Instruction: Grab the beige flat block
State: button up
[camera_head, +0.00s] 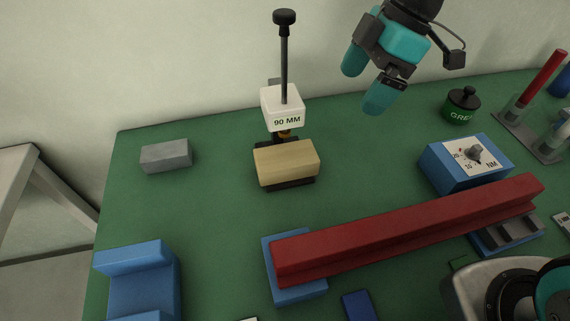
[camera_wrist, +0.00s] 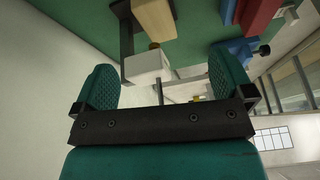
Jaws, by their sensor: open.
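The beige flat block (camera_head: 286,163) lies on a dark base on the green table, in front of a white block marked 90 MM (camera_head: 283,108) with a black post. In the wrist view the beige block (camera_wrist: 154,22) shows at the top, beyond the fingers, with the white block (camera_wrist: 147,66) nearer. My gripper (camera_head: 366,80) hangs in the air above the back of the table, up and right of the beige block, open and empty. In the wrist view my gripper (camera_wrist: 162,88) has its two teal fingers wide apart.
A grey block (camera_head: 166,156) lies to the left. A red beam (camera_head: 405,230) rests on blue supports in front. A blue dial box (camera_head: 465,162), a black-lidded green jar (camera_head: 461,106) and a rack (camera_head: 530,130) stand at right. A blue cradle (camera_head: 140,285) stands front left.

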aim_at(314, 149)
jog(key=shift+n, duration=0.9)
jog(key=x, duration=0.4)
jog(key=w+x, duration=0.1)
jog(key=x, duration=0.3)
jog(key=w+x, duration=0.1)
jog(key=x, duration=0.3)
jog(key=shift+d+f, duration=0.15)
jog(key=shift+f, duration=0.4)
jog(key=p+x, duration=0.1)
jog(key=x, duration=0.4)
jog(key=shift+f, duration=0.35)
jog(key=shift+w, duration=0.1)
jog(key=c, duration=1.1)
jog(key=shift+r, duration=0.15)
